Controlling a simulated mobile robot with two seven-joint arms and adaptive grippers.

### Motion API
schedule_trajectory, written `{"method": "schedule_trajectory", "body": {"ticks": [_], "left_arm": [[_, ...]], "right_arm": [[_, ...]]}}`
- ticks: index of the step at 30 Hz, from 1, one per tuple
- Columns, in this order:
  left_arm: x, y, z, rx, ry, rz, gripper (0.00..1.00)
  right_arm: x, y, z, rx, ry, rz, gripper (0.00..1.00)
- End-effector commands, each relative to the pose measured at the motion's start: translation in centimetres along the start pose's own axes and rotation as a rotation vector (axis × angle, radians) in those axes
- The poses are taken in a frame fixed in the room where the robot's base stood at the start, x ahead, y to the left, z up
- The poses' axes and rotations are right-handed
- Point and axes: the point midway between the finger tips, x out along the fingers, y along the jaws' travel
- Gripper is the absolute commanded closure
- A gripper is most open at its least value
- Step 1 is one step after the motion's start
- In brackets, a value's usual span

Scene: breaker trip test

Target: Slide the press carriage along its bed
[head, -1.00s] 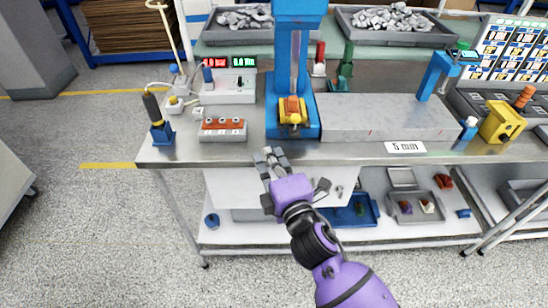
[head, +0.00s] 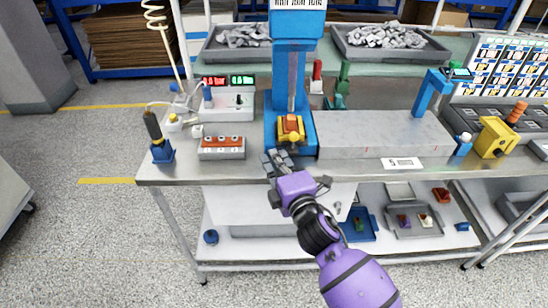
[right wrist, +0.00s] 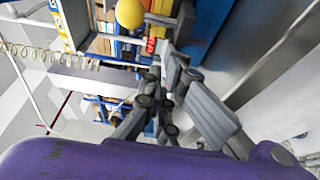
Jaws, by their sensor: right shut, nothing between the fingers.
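The press carriage (head: 291,129) is a small yellow block with an orange top. It sits low on the blue bed (head: 305,148) at the foot of the blue press column (head: 294,75). My right gripper (head: 277,158) is shut and empty at the table's front edge, just in front of and slightly left of the carriage. I cannot tell in the head view whether it touches the bed. In the right wrist view the grey fingers (right wrist: 178,85) are together, with a yellow round knob (right wrist: 130,13) beyond them. My left gripper is not in view.
A grey slab (head: 380,133) with a label lies right of the press. A box with displays (head: 228,105) and a grey block with buttons (head: 221,148) stand left of it. A yellow block (head: 495,138) is farther right. Trays of grey parts stand behind.

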Motion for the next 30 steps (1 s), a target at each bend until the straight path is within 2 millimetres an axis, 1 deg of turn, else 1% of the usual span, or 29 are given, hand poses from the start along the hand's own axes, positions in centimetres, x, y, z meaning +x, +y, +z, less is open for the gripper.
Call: {"method": "schedule_trajectory", "body": {"ticks": [5, 8, 10, 14, 19, 24, 30], "left_arm": [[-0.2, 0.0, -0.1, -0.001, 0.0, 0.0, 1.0], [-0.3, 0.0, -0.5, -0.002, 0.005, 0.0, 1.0], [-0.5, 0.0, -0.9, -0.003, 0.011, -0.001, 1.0], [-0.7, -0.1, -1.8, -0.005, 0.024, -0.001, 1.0], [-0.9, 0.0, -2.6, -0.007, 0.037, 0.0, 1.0], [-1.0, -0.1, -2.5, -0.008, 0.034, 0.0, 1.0], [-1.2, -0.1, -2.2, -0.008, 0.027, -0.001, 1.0]], "right_arm": [[-0.2, 0.0, 0.7, -0.002, -0.002, -0.001, 1.0], [-0.6, 0.1, 1.9, -0.003, -0.003, -0.002, 1.0], [-1.0, 0.2, 3.1, -0.005, -0.004, -0.001, 1.0], [-2.0, 0.2, 5.8, -0.007, -0.005, -0.001, 1.0], [-3.4, 0.2, 10.0, -0.007, -0.005, -0.002, 1.0], [-4.8, 0.1, 13.9, -0.005, -0.004, -0.002, 1.0], [-6.2, 0.0, 17.6, -0.003, -0.003, -0.002, 1.0]]}}
